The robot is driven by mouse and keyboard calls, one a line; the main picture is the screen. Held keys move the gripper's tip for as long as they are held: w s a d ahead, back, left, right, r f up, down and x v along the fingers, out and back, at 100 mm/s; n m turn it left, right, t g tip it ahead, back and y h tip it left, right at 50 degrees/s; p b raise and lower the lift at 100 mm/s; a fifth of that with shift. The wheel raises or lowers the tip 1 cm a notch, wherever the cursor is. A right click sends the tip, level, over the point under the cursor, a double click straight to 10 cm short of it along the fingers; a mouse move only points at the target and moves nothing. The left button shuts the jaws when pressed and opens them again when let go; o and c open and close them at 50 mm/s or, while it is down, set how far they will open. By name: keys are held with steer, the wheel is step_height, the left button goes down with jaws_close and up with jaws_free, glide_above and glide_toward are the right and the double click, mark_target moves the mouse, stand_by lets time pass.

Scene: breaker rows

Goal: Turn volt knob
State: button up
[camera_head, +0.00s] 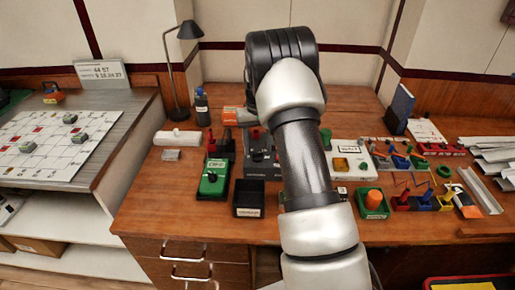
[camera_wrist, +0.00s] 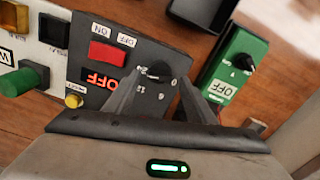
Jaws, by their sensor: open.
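The black knob (camera_wrist: 158,71) sits on a dark panel (camera_wrist: 82,67) with small numbers around it in the wrist view; it seems to be the volt knob. My gripper (camera_wrist: 160,80) is open, with one finger on either side of the knob and the tips close to it. I cannot tell whether the fingers touch it. The panel also carries a red switch (camera_wrist: 107,54), a lit red OFF display and a yellow button (camera_wrist: 74,101).
A green box (camera_wrist: 234,70) with a black knob and OFF label stands right of the panel; it also shows in the head view (camera_head: 214,180). A black bin (camera_head: 249,198) stands in front of the panel. Coloured bins and a white panel (camera_head: 350,163) lie right of my arm.

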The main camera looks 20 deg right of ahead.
step_height(320, 180, up, 16)
steer(key=p, duration=0.1)
steer(key=shift+p, duration=0.4)
steer(key=shift+r, duration=0.15)
step_height(320, 180, up, 12)
steer(key=t+p, duration=0.1)
steer(key=p, duration=0.2)
glide_above(258, 152)
steer(key=s+a, duration=0.4)
steer(key=s, duration=0.2)
steer(key=s+a+r+t+p, duration=0.2)
steer(key=s+a+r+p, duration=0.1)
steer(key=s+r, duration=0.4)
steer(key=s+a+r+n+t+p, duration=0.1)
steer(key=s+a+p, duration=0.1)
steer(key=s, duration=0.8)
steer(key=s+a+r+t+p, duration=0.1)
steer(key=s+a+p, duration=0.1)
steer(key=s, duration=0.9)
steer(key=shift+a+n+t+p, duration=0.3)
steer(key=shift+a+n+p, duration=0.1)
steer(key=shift+a, duration=0.25)
steer(key=shift+s, duration=0.1)
